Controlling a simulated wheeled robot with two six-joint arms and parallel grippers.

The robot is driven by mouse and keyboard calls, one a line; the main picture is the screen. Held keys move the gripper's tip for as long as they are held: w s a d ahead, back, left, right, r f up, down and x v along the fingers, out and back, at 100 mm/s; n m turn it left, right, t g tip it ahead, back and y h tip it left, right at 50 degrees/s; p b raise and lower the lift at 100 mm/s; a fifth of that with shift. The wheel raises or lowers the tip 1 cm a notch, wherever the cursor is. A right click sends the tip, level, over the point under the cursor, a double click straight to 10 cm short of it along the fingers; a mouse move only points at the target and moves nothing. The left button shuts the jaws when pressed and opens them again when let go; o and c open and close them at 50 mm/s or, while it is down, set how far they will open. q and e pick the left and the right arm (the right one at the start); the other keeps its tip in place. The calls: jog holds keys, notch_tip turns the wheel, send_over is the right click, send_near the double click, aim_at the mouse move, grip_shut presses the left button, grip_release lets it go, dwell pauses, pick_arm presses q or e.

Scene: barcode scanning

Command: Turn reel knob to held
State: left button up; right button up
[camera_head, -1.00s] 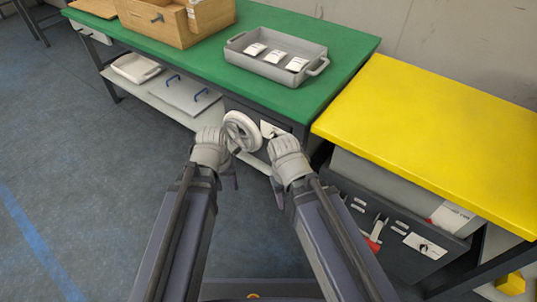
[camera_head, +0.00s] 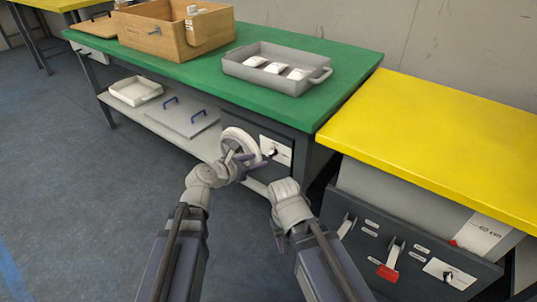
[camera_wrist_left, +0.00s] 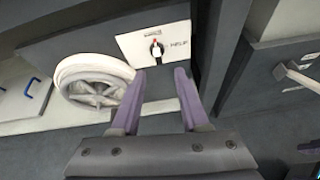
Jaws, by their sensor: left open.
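The reel knob (camera_head: 270,152) is a small dark knob on a white plate (camera_head: 283,147) on the dark front panel under the green bench, just right of a white handwheel (camera_head: 240,142). In the left wrist view the knob (camera_wrist_left: 156,49) has a red tip pointing up, with a label that seems to read HELD on its right. My left gripper (camera_head: 247,163) is open and empty in front of the panel. In that wrist view its fingertips (camera_wrist_left: 160,76) lie just below the knob, apart from it. My right gripper (camera_head: 279,240) is lower right; its fingers are mostly hidden.
The green bench (camera_head: 200,70) carries a grey tray (camera_head: 270,82) with white packets and a wooden box (camera_head: 160,45). A yellow-topped cabinet (camera_head: 440,130) with switches stands close on the right. The floor on the left is clear.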

aim_at(270, 153)
pick_arm(q)
jog(key=shift+n+t, duration=0.3)
jog(key=shift+n, duration=0.4)
jog(key=shift+r+b+x, duration=0.15)
jog(key=shift+b+x, duration=0.6)
jog(key=shift+x, duration=1.25)
jog(key=shift+r+b+x, duration=0.2)
jog(key=shift+b+x, duration=0.55)
jog(key=shift+x, duration=1.25)
jog(key=shift+w, duration=0.15)
grip_shut()
